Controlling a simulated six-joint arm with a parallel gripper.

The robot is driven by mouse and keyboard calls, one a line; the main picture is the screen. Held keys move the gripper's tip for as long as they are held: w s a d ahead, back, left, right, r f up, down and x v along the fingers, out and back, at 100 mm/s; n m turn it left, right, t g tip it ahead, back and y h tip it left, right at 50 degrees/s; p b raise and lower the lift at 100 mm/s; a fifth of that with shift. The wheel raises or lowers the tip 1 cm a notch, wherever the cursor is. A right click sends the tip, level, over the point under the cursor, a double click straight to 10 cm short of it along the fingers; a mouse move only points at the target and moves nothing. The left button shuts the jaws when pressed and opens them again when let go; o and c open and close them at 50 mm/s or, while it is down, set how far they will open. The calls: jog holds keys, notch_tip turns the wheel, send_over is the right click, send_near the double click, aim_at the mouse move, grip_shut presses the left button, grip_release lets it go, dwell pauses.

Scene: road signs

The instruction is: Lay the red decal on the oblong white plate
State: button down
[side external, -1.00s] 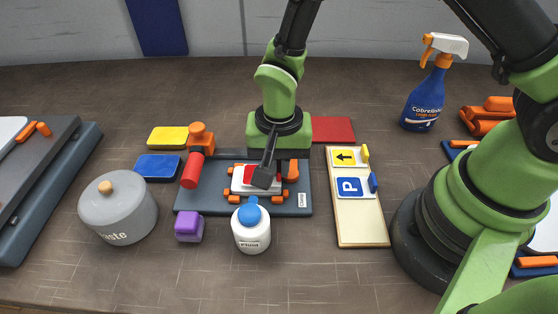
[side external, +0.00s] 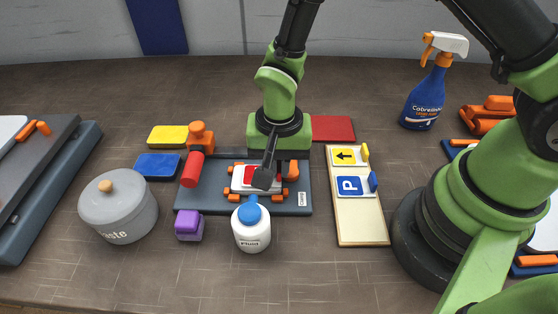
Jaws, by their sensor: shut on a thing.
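The red decal (side external: 249,174) shows partly beside my gripper's dark finger, over the white plate. The oblong white plate (side external: 238,184) sits among orange clamps on the dark blue-grey fixture board (side external: 220,204). My gripper (side external: 265,178) is down at the plate and shut on the red decal. Its fingers hide part of the decal and plate, so I cannot tell whether the decal touches the plate.
A white bottle with a blue cap (side external: 251,232) stands in front of the fixture. An orange-and-red tool (side external: 194,160) is at its left. A wooden board (side external: 360,220) with yellow and blue signs lies right. A purple block (side external: 189,226) and grey pot (side external: 118,215) stand front left.

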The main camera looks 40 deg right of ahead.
dwell(0.3)
jog(key=c, duration=0.5)
grip_release()
jog(key=shift+r, duration=3.5)
jog(key=shift+r, duration=0.1)
jog(key=s+d+r+n+t+y, duration=0.1)
jog(key=d+r, duration=0.1)
jog(key=r, duration=0.4)
jog(key=s+d+r+n+t, duration=0.1)
jog(key=s+d+r+t, duration=0.15)
jog(key=r, duration=0.35)
jog(key=s+d+r+n+t, duration=0.1)
jog(key=s+r, duration=0.1)
jog(key=s, duration=0.1)
jog(key=s+d+r+n+t, duration=0.1)
jog(key=s+r, duration=0.2)
jog(key=s+d+r+n+t+y, duration=0.1)
jog(key=s+d+r, duration=0.1)
jog(key=s+r, duration=0.1)
jog(key=shift+s+t, duration=0.35)
